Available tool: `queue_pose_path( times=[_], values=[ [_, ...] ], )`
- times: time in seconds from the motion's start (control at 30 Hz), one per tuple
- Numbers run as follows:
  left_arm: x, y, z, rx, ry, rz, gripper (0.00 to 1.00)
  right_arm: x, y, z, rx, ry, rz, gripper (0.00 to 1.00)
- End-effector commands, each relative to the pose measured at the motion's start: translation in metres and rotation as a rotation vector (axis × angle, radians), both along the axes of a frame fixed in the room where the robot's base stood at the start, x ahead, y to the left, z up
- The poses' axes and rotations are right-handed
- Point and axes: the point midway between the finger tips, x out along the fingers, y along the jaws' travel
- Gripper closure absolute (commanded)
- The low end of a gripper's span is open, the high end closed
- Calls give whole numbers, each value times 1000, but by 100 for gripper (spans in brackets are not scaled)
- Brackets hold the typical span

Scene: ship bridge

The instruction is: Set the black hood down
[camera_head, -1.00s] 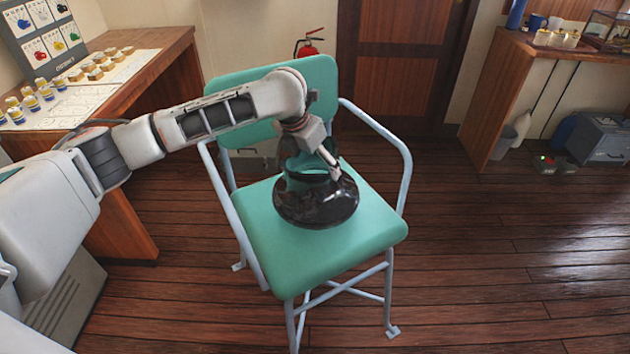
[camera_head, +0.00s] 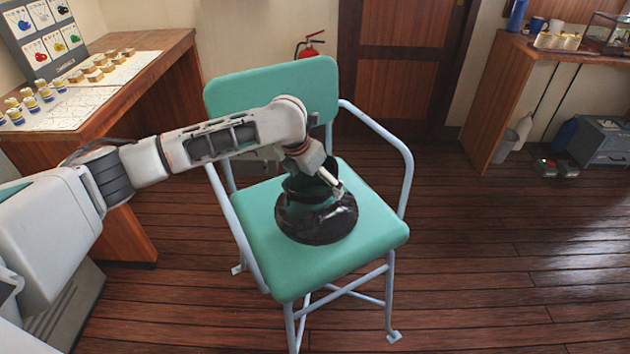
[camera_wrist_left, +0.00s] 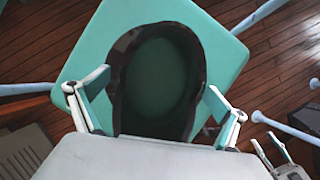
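The black hood (camera_head: 316,220) is a glossy dark piece with a wide round base and a narrower upper part. It rests on the green chair seat (camera_head: 285,270), near the middle, looking upright. In the left wrist view the hood (camera_wrist_left: 117,85) is a dark oval rim around a hollow, dark green inside. My left gripper (camera_head: 333,178) is just over the hood's top. In the left wrist view its fingers (camera_wrist_left: 160,84) are spread, one on each side of the hood, with green seat showing beside the rim. My right gripper (camera_wrist_left: 270,146) shows small at lower right, its fingers apart.
The chair's pale blue armrests (camera_head: 385,135) and green backrest (camera_head: 270,95) surround the seat. A wooden desk (camera_head: 150,60) with small bottles and blocks stands at left. A wooden counter (camera_head: 490,90) stands at right. The plank floor (camera_head: 500,260) at right is clear.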

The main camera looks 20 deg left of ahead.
Motion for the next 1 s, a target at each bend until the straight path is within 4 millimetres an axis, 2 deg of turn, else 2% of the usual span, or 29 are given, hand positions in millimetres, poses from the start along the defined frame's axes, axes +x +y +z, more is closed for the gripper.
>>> queue_pose_path(
  times=[0.27,0.37,0.8,1.0],
  values=[
    [0,0,2,0,-1,0,1,0,0,0,1,-1,0,60],
    [-2,1,9,0,-2,-1,1,1,0,3,2,-4,-1,60],
    [-31,13,87,1,-5,-1,1,2,3,21,11,-5,0,60],
    [-40,16,107,1,-1,-1,1,2,2,25,10,-6,-1,60]
  ],
)
